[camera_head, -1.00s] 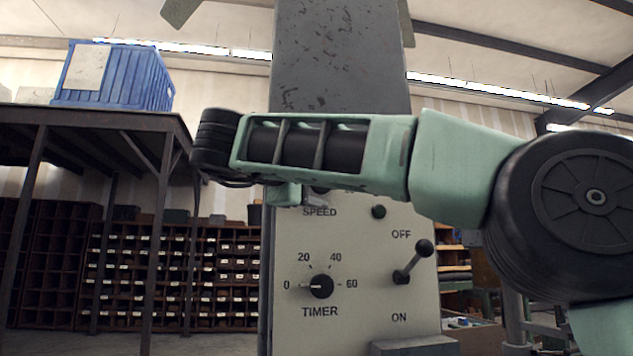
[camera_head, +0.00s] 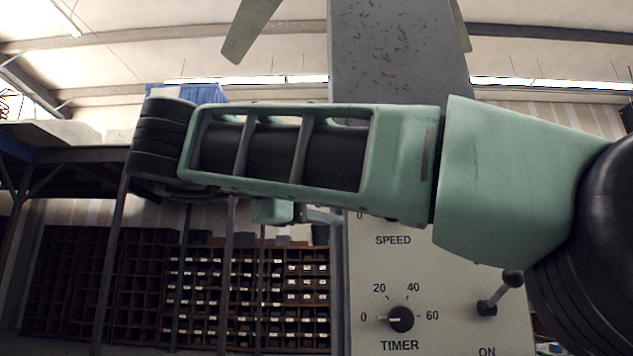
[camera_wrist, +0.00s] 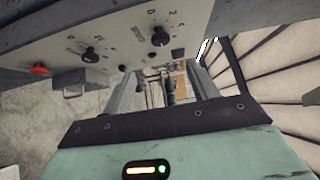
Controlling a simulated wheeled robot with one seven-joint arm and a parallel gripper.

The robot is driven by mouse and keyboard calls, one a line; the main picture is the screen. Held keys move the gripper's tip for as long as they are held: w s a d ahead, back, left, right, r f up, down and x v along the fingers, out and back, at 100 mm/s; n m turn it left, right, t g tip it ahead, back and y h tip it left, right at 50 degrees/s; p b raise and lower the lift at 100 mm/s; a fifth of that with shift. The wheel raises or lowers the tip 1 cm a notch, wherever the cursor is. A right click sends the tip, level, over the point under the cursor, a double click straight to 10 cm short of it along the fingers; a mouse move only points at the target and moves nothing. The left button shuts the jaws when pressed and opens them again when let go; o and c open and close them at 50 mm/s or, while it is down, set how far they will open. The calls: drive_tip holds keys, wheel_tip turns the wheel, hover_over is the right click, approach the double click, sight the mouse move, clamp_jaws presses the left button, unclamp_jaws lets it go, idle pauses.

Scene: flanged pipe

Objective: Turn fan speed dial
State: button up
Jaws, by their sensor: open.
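The grey control panel (camera_head: 375,280) carries the SPEED label, with its dial hidden behind my arm in the head view. In the wrist view a black knob (camera_wrist: 160,37) beside a "2" mark appears to be the fan speed dial. My gripper (camera_wrist: 166,85) is open, its two grey fingers apart with nothing held between them. The dial lies above the gap between the fingers in the wrist picture, and I see no contact. In the head view my gripper is mostly hidden by my wrist.
The timer knob (camera_head: 401,319) sits below the SPEED label, with an on/off lever (camera_head: 488,306) to its right. A red button (camera_wrist: 38,69) shows at the left of the wrist view. Shelves with several compartments (camera_head: 200,290) stand in the background.

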drive_tip(key=shift+v, duration=1.05)
